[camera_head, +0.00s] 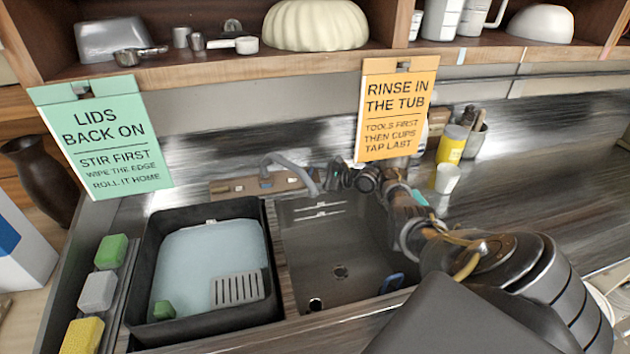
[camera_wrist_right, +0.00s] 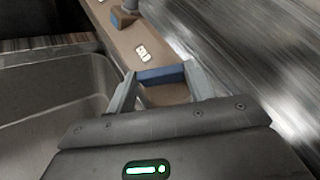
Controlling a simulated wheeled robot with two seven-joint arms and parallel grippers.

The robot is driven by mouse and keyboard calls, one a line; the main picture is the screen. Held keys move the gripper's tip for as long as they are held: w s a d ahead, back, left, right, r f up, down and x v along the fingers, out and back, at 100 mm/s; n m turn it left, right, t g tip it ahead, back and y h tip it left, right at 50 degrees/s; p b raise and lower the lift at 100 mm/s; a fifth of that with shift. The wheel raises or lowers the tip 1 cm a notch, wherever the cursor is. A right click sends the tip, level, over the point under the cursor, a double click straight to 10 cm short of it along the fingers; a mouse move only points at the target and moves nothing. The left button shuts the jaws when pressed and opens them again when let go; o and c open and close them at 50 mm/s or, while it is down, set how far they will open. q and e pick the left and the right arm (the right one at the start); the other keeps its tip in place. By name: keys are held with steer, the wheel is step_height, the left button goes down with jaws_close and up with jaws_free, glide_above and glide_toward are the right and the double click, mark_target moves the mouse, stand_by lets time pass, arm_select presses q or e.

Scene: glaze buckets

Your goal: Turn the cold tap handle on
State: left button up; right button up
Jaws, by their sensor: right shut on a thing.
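The cold tap handle, a brown block with a blue face (camera_wrist_right: 161,77), sits between the two fingers of my right gripper (camera_wrist_right: 161,72) in the right wrist view. The fingers are closed against its sides. In the head view my right gripper (camera_head: 337,178) is at the right end of the tap's brown base (camera_head: 240,187) and hides the handle. The grey curved spout (camera_head: 290,166) rises from this base, left of the gripper, and bends over the sink. I cannot make out any water stream. My left gripper is not in view.
The sink (camera_head: 325,250) lies in front of the tap, with a black tub (camera_head: 135,290) of pale liquid to its left. A yellow container (camera_head: 452,143) and a white cup (camera_head: 446,178) stand right of my gripper. An orange sign (camera_head: 394,108) hangs just above it.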

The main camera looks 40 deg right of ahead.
steer(key=shift+n, duration=0.4)
steer(key=o, duration=1)
steer(key=shift+w, duration=0.1)
